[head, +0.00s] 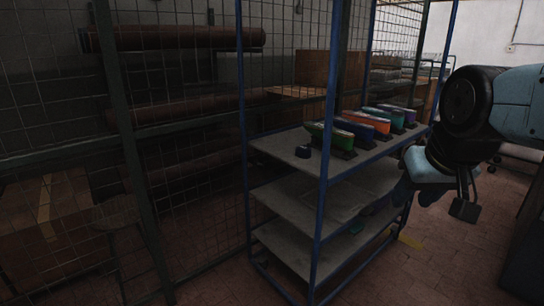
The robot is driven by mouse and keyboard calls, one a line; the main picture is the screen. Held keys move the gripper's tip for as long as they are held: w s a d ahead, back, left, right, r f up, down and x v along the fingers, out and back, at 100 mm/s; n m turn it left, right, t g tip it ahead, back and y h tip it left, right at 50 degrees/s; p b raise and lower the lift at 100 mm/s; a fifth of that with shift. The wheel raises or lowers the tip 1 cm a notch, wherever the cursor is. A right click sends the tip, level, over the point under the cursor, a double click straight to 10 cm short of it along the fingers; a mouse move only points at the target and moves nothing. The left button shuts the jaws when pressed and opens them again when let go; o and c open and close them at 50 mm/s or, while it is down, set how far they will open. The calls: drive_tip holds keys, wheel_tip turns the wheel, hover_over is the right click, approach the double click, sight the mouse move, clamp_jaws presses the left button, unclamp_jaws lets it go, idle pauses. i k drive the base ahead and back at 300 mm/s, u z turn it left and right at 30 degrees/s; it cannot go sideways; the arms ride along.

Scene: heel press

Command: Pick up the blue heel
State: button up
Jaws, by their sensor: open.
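My gripper (464,206) hangs at the right, outside the rack and well apart from the blue piece. It is open, and I see nothing between its fingers.
Wire mesh (180,150) closes off the left.

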sight(304, 151)
drive_tip(key=u, duration=0.25)
drive_tip(key=i, duration=1)
drive_tip(key=z, duration=0.05)
